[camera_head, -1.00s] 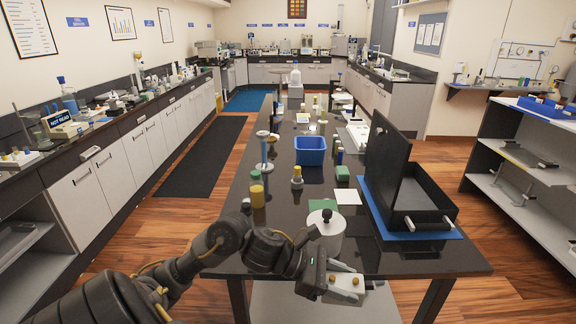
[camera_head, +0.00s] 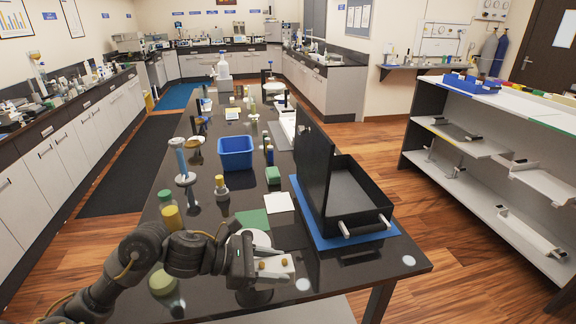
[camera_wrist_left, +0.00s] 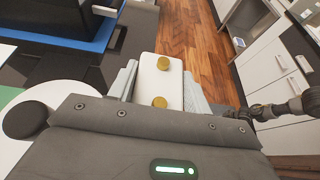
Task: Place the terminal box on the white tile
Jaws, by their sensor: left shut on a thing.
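My left gripper (camera_head: 258,266) is shut on the terminal box (camera_head: 277,267), a small white block with two brass knobs. It holds the box near the table's front edge. In the left wrist view the box (camera_wrist_left: 152,80) sits between the fingers with its knobs facing up. The white tile (camera_head: 279,202) lies flat and bare on the black table, beyond the box and left of the black case. My right gripper is not in view.
A green tile (camera_head: 252,219) lies left of the white tile. An open black case (camera_head: 358,199) on a blue mat (camera_head: 311,223) stands close on the right. A white round container (camera_head: 257,238) is partly hidden behind my gripper. A blue bin (camera_head: 235,153) stands farther back.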

